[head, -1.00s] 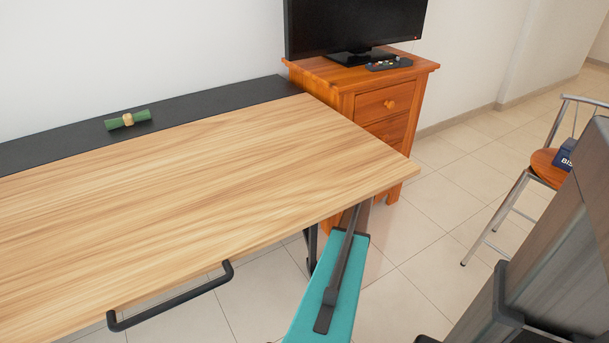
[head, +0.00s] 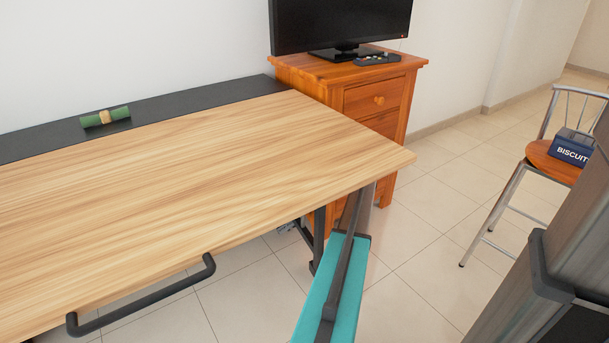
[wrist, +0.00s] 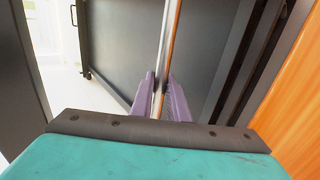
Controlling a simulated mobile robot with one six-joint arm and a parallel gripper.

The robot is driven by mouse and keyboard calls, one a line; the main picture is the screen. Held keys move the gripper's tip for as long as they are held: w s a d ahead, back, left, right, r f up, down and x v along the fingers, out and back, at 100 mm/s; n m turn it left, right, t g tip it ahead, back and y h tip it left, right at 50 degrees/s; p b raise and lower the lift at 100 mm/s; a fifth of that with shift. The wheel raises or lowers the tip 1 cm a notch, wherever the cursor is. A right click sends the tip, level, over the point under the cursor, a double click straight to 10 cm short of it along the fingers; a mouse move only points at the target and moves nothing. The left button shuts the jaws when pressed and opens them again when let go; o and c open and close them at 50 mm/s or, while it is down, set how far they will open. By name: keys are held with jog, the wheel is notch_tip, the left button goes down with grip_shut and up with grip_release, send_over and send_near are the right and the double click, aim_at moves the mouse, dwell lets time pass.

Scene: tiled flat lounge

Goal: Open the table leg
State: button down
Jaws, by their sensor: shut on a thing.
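The table has a light wood-grain top (head: 190,190) with a black handle (head: 140,298) at its front edge. A dark table leg (head: 319,238) shows under its right end. My teal arm reaches under the right corner, and the tabletop hides my fingertips in the head view. In the wrist view my gripper (wrist: 160,97) has its purple fingers shut on a thin upright edge (wrist: 168,45), silver and brown, which looks like part of the table leg. A dark panel (wrist: 120,50) stands behind it.
An orange wooden cabinet (head: 340,92) with a monitor (head: 345,22) stands close behind the right corner. A stool (head: 550,160) holding a blue biscuit box (head: 573,147) is at the right. Tiled floor (head: 430,240) is clear between them. A green roll (head: 105,117) lies on the table's black back strip.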

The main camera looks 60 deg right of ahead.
jog(key=shift+s+d+r+b, duration=0.15)
jog(key=shift+d+b, duration=0.15)
jog(key=shift+b, duration=0.25)
jog(key=c, duration=2)
grip_release()
jog(key=shift+a+y, duration=0.1)
jog(key=shift+y, duration=0.2)
jog(key=shift+s, duration=0.1)
